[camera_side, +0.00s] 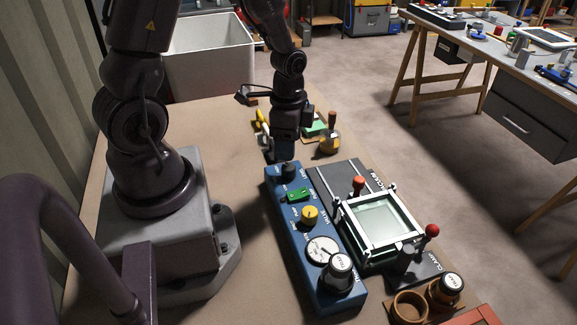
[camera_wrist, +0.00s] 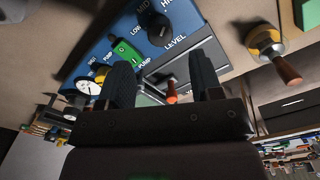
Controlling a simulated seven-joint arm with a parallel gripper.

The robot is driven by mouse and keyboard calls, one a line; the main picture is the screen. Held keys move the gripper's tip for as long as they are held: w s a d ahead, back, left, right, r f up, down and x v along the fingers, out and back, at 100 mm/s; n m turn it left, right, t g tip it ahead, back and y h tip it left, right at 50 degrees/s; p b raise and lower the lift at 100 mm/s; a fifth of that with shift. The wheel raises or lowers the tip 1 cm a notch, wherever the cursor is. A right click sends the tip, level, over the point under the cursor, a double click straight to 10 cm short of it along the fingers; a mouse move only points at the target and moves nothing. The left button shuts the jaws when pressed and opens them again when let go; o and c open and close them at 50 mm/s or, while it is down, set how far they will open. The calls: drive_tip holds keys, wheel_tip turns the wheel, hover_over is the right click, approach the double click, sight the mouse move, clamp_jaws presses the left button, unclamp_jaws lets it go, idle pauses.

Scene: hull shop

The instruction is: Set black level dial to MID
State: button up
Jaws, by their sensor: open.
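The black level dial (camera_side: 289,170) sits at the far end of the blue control panel (camera_side: 283,222). In the wrist view, the dial (camera_wrist: 156,27) is at the top, near the printed words LOW, MID, HIGH and LEVEL. I cannot make out a pointer mark that tells its setting. My gripper (camera_side: 284,158) hangs pointing down just over and behind the dial in the side view, partly overlapping it. In the wrist view its two dark fingers (camera_wrist: 160,65) are spread apart with nothing between them. The dial lies beyond the fingertips; I cannot see any contact.
The panel also carries a green pump switch (camera_side: 298,194), a yellow knob (camera_side: 309,215), a round gauge (camera_side: 322,250) and a capped jar (camera_side: 338,272). A clamp frame (camera_side: 384,226) with red-knobbed levers stands to the right.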

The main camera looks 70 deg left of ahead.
sight(288, 166)
wheel_tip(288, 166, down, 7)
drive_tip(key=shift+f, duration=0.1)
idle(0.4)
drive_tip(key=c, duration=0.9)
